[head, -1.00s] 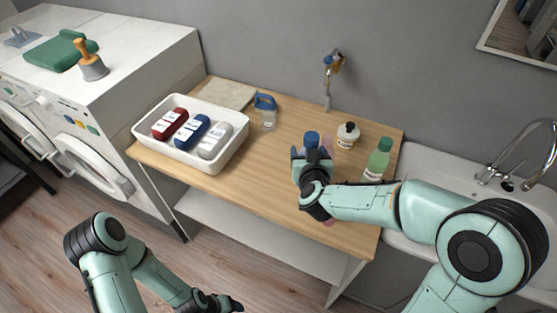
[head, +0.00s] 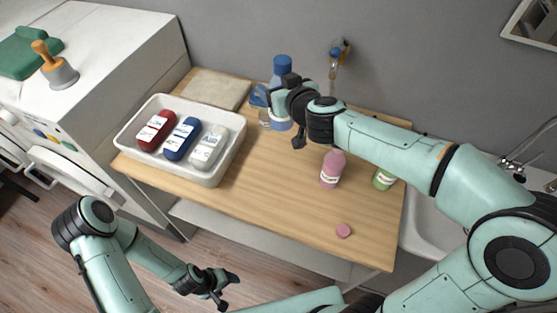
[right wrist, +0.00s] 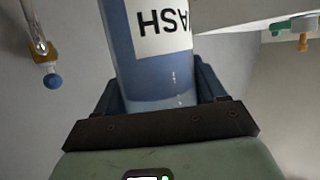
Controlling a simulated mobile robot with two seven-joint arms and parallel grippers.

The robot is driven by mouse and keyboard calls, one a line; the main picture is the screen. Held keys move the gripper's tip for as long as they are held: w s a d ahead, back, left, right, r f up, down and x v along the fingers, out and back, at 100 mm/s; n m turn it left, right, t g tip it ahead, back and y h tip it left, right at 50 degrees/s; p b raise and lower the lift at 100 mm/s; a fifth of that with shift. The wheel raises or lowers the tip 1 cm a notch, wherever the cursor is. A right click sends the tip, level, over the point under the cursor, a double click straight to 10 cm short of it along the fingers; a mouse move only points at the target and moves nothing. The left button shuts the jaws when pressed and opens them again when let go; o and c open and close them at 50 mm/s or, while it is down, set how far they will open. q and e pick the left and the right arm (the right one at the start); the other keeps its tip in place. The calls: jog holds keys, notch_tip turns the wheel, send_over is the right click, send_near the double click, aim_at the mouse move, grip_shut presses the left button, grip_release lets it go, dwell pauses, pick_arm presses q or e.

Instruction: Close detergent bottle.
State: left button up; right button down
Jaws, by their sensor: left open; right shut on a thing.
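My right gripper (head: 285,98) is shut on a blue bottle (head: 283,65) and holds it at the back of the wooden table. The right wrist view shows the bottle's blue body (right wrist: 152,85) between the fingers, with a white label that reads "WASH" upside down. A pink bottle (head: 332,170) stands on the table to the right of the gripper. A round pink cap (head: 344,230) lies near the table's front edge, apart from any bottle. My left gripper (head: 215,284) is open and empty, low in front of the table.
A white tray (head: 125,153) with red, blue and grey bottles lies on the table's left. A green bottle (head: 384,180) is partly hidden by my right arm. The table's front middle is clear.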

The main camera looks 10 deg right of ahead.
jog(key=shift+f, duration=1.5)
pick_arm(q)
jog(key=s+f+g+b, duration=0.1)
jog(key=s+f+b, duration=0.7)
jog(key=f, duration=0.2)
jog(key=shift+f, duration=0.15)
pick_arm(e)
notch_tip(320, 180, down, 12)
jog(key=shift+f, duration=0.25)
pick_arm(q)
jog(key=shift+s, duration=0.1)
jog(key=f+b, duration=0.1)
jog(key=s+f+b, duration=0.1)
jog(key=shift+f+b, duration=0.3)
jog(key=shift+f, duration=0.05)
pick_arm(e)
notch_tip(320, 180, down, 4)
jog(key=shift+f, duration=0.15)
